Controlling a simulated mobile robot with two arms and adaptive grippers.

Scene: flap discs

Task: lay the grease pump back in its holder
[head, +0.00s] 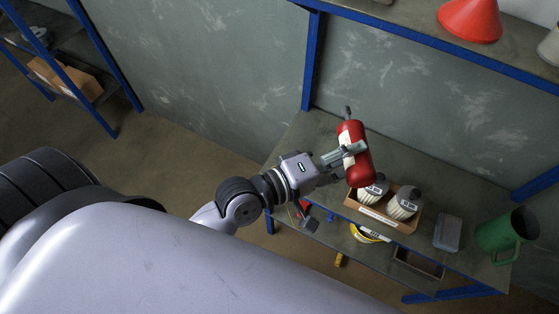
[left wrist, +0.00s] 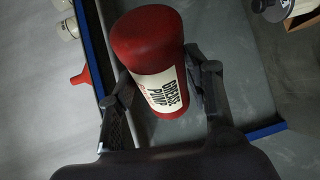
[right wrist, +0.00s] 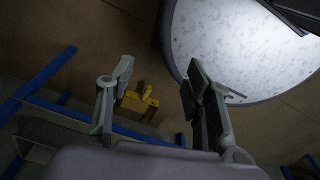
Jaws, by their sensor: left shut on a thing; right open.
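The grease pump (head: 357,165) is a red cylinder with a pale label and a dark narrow end. In the head view it stands tilted above the bench (head: 305,135), over the back-left part of the bench. My left gripper (head: 345,154) is shut around its middle. In the left wrist view the pump (left wrist: 148,38) sits between both fingers of the gripper (left wrist: 162,84), with the words GREASE PUMP showing. My right gripper (right wrist: 160,72) is open and empty in the right wrist view. I cannot make out the holder for certain.
A cardboard box (head: 384,218) with two pale ribbed, dark-topped things stands below the pump. A grey case (head: 447,233) and a green jug (head: 507,232) are to its right. A red funnel (head: 470,20) sits on the upper shelf. A blue post (head: 311,65) rises behind.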

